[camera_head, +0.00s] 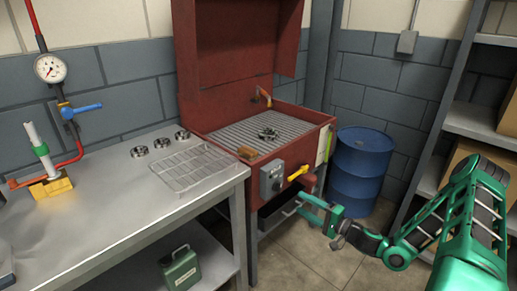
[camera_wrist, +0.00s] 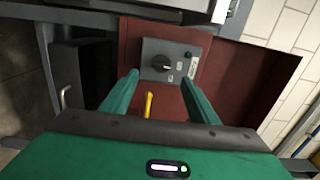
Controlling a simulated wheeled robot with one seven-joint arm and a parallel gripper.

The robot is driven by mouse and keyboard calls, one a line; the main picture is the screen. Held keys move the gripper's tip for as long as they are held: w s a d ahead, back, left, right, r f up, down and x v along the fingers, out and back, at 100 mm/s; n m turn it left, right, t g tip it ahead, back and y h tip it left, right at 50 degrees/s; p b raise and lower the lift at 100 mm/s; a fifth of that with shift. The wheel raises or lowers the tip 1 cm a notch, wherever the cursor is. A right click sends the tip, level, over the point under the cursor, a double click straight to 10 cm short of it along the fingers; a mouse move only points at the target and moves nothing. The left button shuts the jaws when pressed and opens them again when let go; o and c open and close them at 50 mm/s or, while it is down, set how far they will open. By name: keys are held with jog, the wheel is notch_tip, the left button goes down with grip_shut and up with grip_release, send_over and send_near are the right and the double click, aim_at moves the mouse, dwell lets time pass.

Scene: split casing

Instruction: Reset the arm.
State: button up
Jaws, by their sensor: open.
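My green gripper (camera_head: 303,203) is at the end of my green arm, in front of the red wash cabinet (camera_head: 222,80) and below its front rim. In the wrist view my gripper (camera_wrist: 158,80) has its two green fingers apart, with nothing held between them. Beyond the fingertips is a grey control box (camera_wrist: 172,62) with a black knob, on the cabinet's red front. A yellow lever (camera_wrist: 148,104) shows between the fingers; I cannot tell how close it is. The control box (camera_head: 271,181) and yellow lever (camera_head: 298,173) also show in the head view.
The steel bench (camera_head: 110,215) at left holds a wire basket (camera_head: 185,168) and several small rings. A blue drum (camera_head: 361,165) and shelves (camera_head: 470,118) stand at right.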

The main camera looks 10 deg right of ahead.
jog(key=s+a+r+n+g+h, duration=0.2)
jog(key=s+n+g, duration=0.7)
jog(key=s+g, duration=0.25)
jog(key=s+d+r+m+g+h, duration=0.1)
jog(key=s+d+r+h, duration=0.3)
jog(key=s+r, duration=0.6)
jog(key=s+d+r+m+g+h, duration=0.2)
jog(key=s+d+r, duration=0.7)
jog(key=s, duration=1)
notch_tip(320, 180, up, 2)
jog(key=m+h, duration=0.1)
jog(key=h, duration=0.1)
jog(key=shift+r+m+h, duration=0.15)
jog(key=shift+m+h, duration=0.15)
jog(key=shift+m, duration=0.1)
jog(key=shift+w+f, duration=0.35)
jog(key=shift+w, duration=0.4)
jog(key=shift+s+r, duration=0.1)
jog(key=shift+s, duration=0.05)
jog(key=shift+c, duration=0.3)
